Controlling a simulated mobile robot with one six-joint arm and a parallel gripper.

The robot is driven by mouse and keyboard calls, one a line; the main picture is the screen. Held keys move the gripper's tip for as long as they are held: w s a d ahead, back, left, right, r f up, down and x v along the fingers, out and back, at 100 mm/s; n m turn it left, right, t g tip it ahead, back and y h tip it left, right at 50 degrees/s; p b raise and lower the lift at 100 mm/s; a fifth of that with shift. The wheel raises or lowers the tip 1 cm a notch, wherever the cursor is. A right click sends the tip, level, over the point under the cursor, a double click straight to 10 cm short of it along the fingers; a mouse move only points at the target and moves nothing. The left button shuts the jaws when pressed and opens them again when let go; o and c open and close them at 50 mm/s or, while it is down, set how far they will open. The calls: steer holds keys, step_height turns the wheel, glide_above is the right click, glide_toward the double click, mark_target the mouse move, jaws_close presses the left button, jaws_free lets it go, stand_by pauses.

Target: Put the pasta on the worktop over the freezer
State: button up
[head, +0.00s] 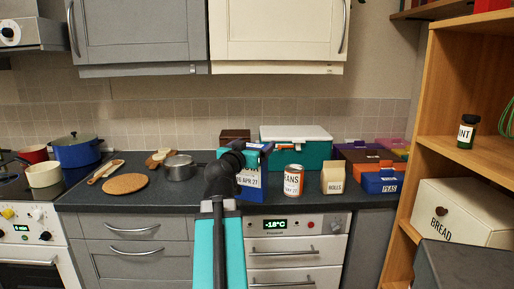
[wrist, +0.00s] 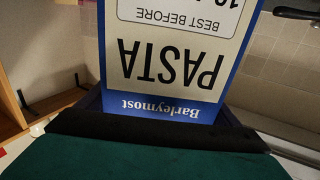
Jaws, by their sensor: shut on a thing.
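The pasta box (head: 252,183) is blue with a cream label and stands about upright at the worktop over the freezer. In the wrist view the box (wrist: 175,65) fills the upper middle, with "PASTA" and "Barleymost" upside down. My gripper (head: 258,149) is shut on the box near its top. My arm hides the box's left part in the head view. The freezer (head: 283,250) has a display reading -18°C. The dark worktop (head: 310,202) runs above it. I cannot tell whether the box's bottom touches the worktop.
A beans tin (head: 293,181) stands just right of the box, then a rolls bag (head: 333,178). Behind are a teal box with a white lid (head: 296,148) and several coloured boxes. A pot (head: 179,168) and cork mat (head: 125,184) lie left. Wall cupboards (head: 278,35) hang above.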

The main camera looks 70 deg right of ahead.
steer(key=d+p, duration=0.1)
steer(key=p, duration=0.1)
steer(key=shift+w+d+r+p, duration=0.2)
steer(key=shift+p, duration=0.1)
steer(key=d+p, duration=0.1)
steer(key=p, duration=0.2)
steer(key=shift+w, duration=0.1)
steer(key=p, duration=0.3)
steer(key=d+p, duration=0.1)
steer(key=p, duration=0.2)
steer(key=shift+w+f, duration=0.15)
steer(key=shift+w, duration=0.15)
steer(key=w+d+f+p, duration=0.1)
steer(key=w+d+p, duration=0.2)
steer(key=d, duration=0.6)
steer(key=shift+d+f+p, duration=0.15)
steer(key=shift+p, duration=1.05)
steer(key=shift+w, duration=0.1)
